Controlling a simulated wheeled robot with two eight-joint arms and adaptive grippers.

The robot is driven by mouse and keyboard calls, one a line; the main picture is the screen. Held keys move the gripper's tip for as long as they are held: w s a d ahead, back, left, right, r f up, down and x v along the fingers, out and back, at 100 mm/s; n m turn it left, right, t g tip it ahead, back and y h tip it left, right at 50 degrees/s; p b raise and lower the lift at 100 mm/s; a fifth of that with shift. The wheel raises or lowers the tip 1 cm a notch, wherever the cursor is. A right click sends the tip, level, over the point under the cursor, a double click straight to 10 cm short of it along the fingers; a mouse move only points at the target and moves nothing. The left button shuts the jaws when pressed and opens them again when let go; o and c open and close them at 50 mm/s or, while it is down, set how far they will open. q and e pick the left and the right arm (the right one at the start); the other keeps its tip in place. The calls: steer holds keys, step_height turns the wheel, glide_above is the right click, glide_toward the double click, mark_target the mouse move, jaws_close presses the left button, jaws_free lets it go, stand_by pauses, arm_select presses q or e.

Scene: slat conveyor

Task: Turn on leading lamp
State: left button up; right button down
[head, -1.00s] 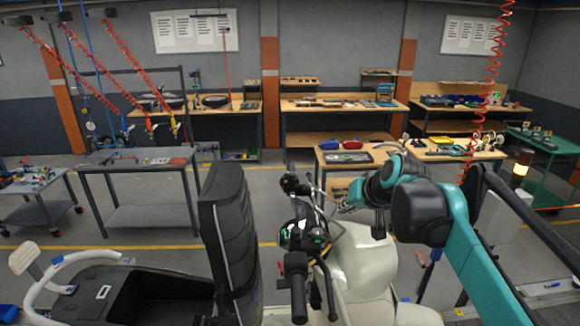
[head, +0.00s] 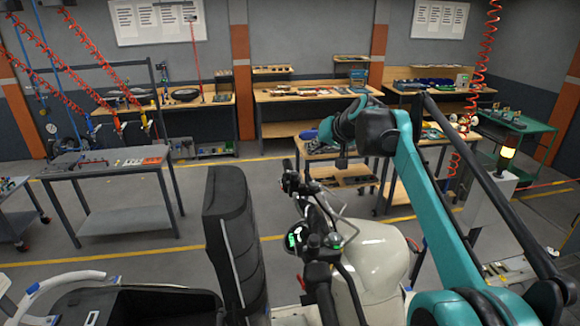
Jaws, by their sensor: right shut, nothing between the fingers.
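A cream motorcycle (head: 368,258) stands in front of me at the lower middle. Its dark handlebars (head: 318,232) carry grips, levers and a round gauge (head: 293,240) with a green light. My right arm comes in from the lower right and arches over the motorcycle's right side. My right gripper (head: 322,146) is small and partly hidden at the far end of the arm, shut and empty, above and beyond the handlebars and apart from them. My left gripper is not in view.
A black padded backrest (head: 232,235) stands left of the handlebars, with a dark open tub (head: 150,306) beside it. A grey work table (head: 110,165) stands at the left and wooden benches (head: 325,100) at the back. A post with an amber light (head: 507,153) stands at the right.

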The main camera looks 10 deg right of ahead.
steer(key=p+x, duration=0.1)
steer(key=x, duration=0.3)
steer(key=p+x, duration=0.1)
steer(key=x, duration=0.3)
steer(key=s+a+x, duration=0.1)
steer(key=x, duration=0.4)
steer(key=shift+w+a+f+p, duration=0.1)
steer(key=shift+f+p, duration=0.3)
steer(key=shift+a+f, duration=0.2)
steer(key=shift+f, duration=0.15)
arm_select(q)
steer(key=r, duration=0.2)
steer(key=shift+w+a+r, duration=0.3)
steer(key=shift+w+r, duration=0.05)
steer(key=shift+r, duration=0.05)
arm_select(e)
steer(key=shift+s+f, duration=0.2)
steer(key=shift+f, duration=0.15)
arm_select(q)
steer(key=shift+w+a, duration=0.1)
arm_select(e)
steer(key=shift+w+a, duration=0.1)
